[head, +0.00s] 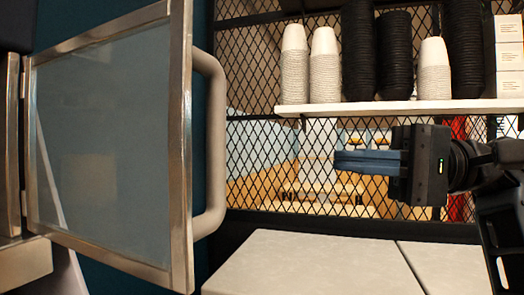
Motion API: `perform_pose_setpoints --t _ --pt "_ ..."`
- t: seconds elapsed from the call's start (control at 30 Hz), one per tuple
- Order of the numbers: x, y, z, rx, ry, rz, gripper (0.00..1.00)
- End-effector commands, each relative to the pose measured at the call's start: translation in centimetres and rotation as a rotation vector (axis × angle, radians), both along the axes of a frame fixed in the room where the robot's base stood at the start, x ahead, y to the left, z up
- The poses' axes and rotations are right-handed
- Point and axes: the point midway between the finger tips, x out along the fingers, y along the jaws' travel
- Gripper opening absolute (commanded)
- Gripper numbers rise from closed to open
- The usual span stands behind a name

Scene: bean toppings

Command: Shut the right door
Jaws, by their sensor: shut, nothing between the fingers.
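A glass door (105,140) with a metal frame fills the left of the head view and stands swung open. Its hinge side is at the far left. A thick beige handle (211,145) curves out from the right edge of its frame. My gripper (337,162) is at the right, fingers pointing left, shut and empty. It is well to the right of the handle and apart from it. No other door shows, so I cannot tell from this view whether this is the right one of a pair.
A white shelf (400,108) above my gripper carries stacks of white cups (294,65) and black cups (396,55). A black mesh panel (250,165) stands behind. A pale counter (310,265) lies below. The space between handle and gripper looks clear.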

Motion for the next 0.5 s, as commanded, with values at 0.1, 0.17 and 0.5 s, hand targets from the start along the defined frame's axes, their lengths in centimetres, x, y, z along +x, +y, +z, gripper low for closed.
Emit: perform_pose_setpoints --t 0.1,0.17,0.5 --pt "-1.2 -0.4 1.8 -0.045 -0.020 0.067 0.00" --pt "-1.6 -0.6 2.3 -0.057 -0.024 0.086 0.00" --pt "-2.4 2.4 2.8 -0.069 -0.026 0.105 0.00"
